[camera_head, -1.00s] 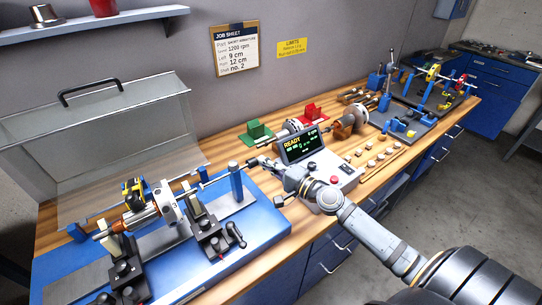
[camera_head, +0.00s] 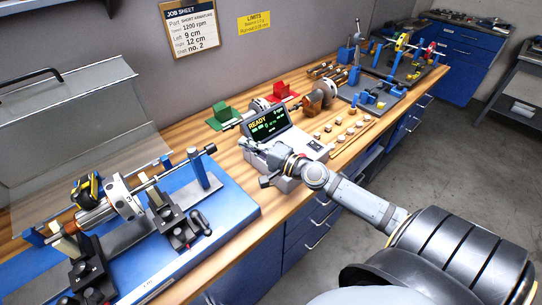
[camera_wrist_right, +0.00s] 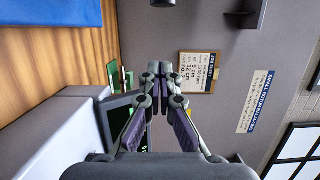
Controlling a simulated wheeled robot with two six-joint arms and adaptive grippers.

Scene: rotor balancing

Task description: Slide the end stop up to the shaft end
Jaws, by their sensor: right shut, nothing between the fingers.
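The balancing machine's blue base (camera_head: 225,204) lies at the left of the head view. A rotor with a white disc (camera_head: 122,197) rests across its supports, its shaft pointing right. The end stop seems to be the blue post (camera_head: 198,169) at the base's right end, with a black-tipped rod (camera_head: 207,151) at its top. I cannot tell the gap to the shaft end. My right gripper (camera_head: 245,144) is apart from the post, to its right, in front of the control box. It is shut and empty in the right wrist view (camera_wrist_right: 157,69). My left gripper is not in view.
The control box's screen (camera_head: 267,122) reads READY, close behind my right gripper. Small pale pieces (camera_head: 327,128) lie to the right.

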